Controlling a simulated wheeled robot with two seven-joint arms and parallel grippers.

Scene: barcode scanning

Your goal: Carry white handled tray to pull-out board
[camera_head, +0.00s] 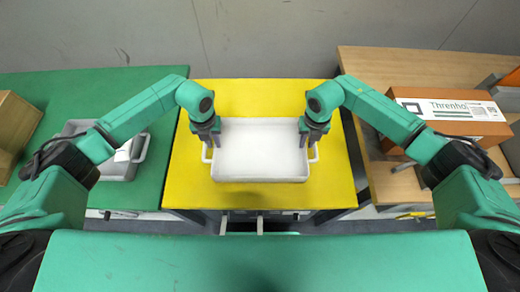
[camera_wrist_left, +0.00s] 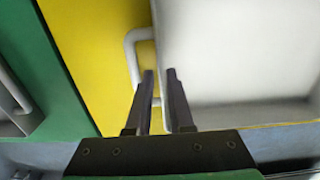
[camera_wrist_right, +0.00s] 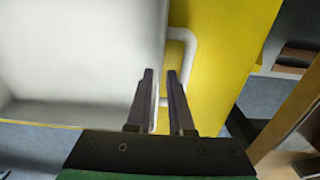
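The white handled tray (camera_head: 260,152) is over the yellow surface (camera_head: 185,170) in the middle of the head view, level and empty. My left gripper (camera_head: 211,143) is at its left side; in the left wrist view the fingers (camera_wrist_left: 160,74) are close together astride the side wall, by the left handle (camera_wrist_left: 130,55). My right gripper (camera_head: 308,143) is at its right side; in the right wrist view the fingers (camera_wrist_right: 160,75) are likewise astride the wall, by the right handle (camera_wrist_right: 192,60). Whether the tray's bottom touches the yellow surface cannot be told. No separate pull-out board is clearly recognisable.
A green table (camera_head: 60,95) on the left bears a grey tray (camera_head: 122,168) with pale contents and a cardboard box (camera_head: 15,125). A wooden table (camera_head: 375,62) on the right bears an orange and white box (camera_head: 450,108). Yellow surface is bare around the white tray.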

